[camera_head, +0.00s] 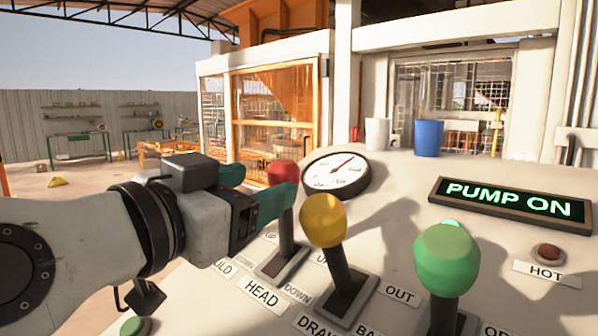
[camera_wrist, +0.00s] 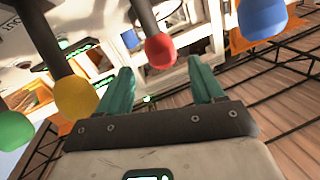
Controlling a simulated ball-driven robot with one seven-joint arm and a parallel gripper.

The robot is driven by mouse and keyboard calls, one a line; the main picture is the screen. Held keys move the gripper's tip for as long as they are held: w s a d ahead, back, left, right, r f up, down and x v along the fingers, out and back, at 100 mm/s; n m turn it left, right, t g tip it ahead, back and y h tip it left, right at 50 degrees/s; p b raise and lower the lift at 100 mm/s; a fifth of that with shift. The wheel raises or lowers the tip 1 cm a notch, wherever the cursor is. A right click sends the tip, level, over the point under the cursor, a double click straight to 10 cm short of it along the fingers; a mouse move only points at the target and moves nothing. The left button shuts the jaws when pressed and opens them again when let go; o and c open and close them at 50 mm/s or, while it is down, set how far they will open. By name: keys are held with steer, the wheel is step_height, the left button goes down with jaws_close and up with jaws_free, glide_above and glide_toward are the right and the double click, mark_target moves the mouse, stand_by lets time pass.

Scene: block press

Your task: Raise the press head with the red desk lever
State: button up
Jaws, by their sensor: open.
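The red lever (camera_head: 282,173) rises from a slot in the desk, with a HEAD label in front of it and UP and DOWN marks by the slot. Its shaft looks nearly upright. My gripper (camera_head: 258,187) comes from the left with its teal fingers open and empty. The nearer finger hides part of the red knob's underside in the head view. In the wrist view the red knob (camera_wrist: 160,51) lies between and just beyond the fingertips (camera_wrist: 159,66). I cannot tell whether a finger touches it. The press head cannot be made out.
A yellow lever (camera_head: 323,221) and a green lever (camera_head: 446,260) stand to the right. A blue knob (camera_wrist: 262,18) shows on the red knob's other side in the wrist view. A gauge (camera_head: 336,172) and a PUMP ON display (camera_head: 512,199) sit on the desk.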

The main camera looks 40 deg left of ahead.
mark_target(274, 179)
steer(key=w, duration=0.4)
steer(key=w+a+p, duration=0.1)
steer(key=w, duration=0.1)
steer(key=shift+w, duration=0.35)
steer(key=shift+c, duration=0.3)
jaws_close()
